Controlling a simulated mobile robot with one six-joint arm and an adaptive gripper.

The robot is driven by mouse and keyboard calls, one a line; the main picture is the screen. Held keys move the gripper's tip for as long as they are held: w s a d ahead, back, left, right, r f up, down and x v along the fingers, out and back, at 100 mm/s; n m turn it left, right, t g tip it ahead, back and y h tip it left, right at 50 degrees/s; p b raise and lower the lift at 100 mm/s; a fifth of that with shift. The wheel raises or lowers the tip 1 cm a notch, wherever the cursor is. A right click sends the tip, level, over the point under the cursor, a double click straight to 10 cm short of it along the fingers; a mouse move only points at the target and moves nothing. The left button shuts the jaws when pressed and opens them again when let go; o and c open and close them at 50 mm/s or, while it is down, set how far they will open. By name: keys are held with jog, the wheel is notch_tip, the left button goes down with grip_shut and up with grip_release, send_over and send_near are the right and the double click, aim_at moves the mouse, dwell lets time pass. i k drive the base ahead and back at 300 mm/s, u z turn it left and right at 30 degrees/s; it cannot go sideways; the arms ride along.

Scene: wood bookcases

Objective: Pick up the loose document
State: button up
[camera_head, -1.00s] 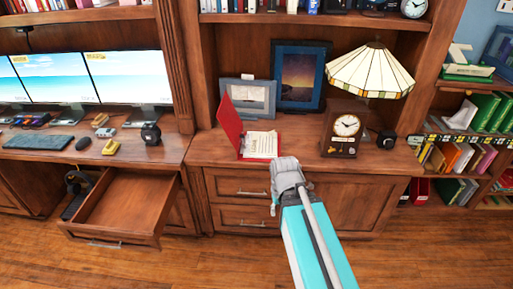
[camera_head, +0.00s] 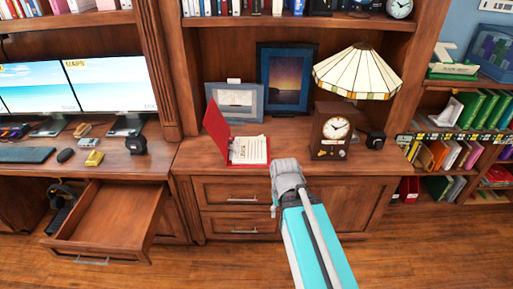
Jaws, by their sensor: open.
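A white printed document (camera_head: 249,150) lies on the wooden counter, in an open red folder (camera_head: 217,128) whose cover stands up on its left side. I cannot tell whether the sheet is loose from the folder. My gripper (camera_head: 279,192) is at the end of my teal and white arm, in front of the counter and below and to the right of the document in the picture. It is apart from the document. Its fingers are small and mostly hidden by the gripper's body, and nothing shows in it.
Behind the folder stand a grey picture frame (camera_head: 235,103) and a blue-framed picture (camera_head: 285,80). A wooden clock (camera_head: 331,132) and a stained-glass lamp (camera_head: 358,72) stand to the right. An open drawer (camera_head: 108,215) juts out at the left. Counter between folder and clock is clear.

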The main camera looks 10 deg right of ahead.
aim_at(251, 149)
jog(key=i, duration=0.85)
jog(key=u, duration=0.05)
